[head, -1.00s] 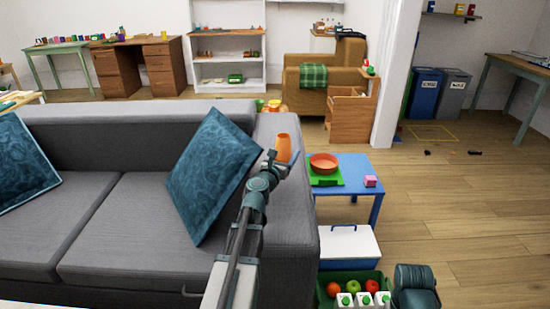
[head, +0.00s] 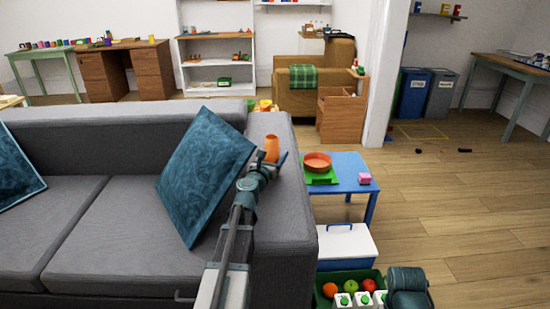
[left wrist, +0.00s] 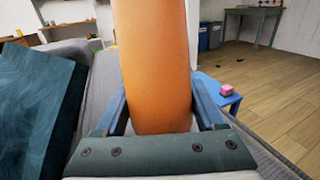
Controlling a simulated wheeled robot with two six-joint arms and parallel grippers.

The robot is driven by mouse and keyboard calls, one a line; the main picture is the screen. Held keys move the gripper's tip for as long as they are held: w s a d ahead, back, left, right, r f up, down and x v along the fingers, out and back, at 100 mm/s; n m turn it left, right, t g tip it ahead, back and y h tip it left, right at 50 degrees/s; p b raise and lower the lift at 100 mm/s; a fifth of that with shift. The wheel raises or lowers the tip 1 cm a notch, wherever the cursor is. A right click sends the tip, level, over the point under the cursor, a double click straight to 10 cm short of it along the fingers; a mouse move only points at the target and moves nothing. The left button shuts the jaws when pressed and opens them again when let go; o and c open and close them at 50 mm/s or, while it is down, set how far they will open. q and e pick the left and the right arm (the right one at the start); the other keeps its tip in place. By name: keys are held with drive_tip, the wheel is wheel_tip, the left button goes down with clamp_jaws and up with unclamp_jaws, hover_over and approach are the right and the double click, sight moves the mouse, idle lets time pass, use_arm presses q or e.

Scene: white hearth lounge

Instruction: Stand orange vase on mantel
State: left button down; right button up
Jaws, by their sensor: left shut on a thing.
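The orange vase (head: 271,148) is in my left gripper (head: 268,164), above the right armrest of the grey sofa in the head view. In the left wrist view the vase (left wrist: 155,65) rises between the two blue fingers of my left gripper (left wrist: 162,108), which is shut on it. The vase looks roughly upright; its top is cut off in the wrist view. No mantel can be made out in either view. My right gripper does not show.
The grey sofa (head: 75,235) with a teal cushion (head: 205,175) lies under and left of my arm. A blue table (head: 350,165) with an orange bowl (head: 317,162) stands to the right. A white cooler box (head: 345,243) sits nearer. Wooden floor (head: 470,210) is open at right.

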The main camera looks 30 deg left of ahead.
use_arm(q)
drive_tip(key=shift+f, duration=0.1)
drive_tip(key=shift+c, duration=2.2)
unclamp_jaws()
drive_tip(key=shift+f, duration=0.1)
drive_tip(key=o, duration=0.4)
drive_tip(key=shift+o, duration=0.2)
drive_tip(key=shift+r, duration=0.2)
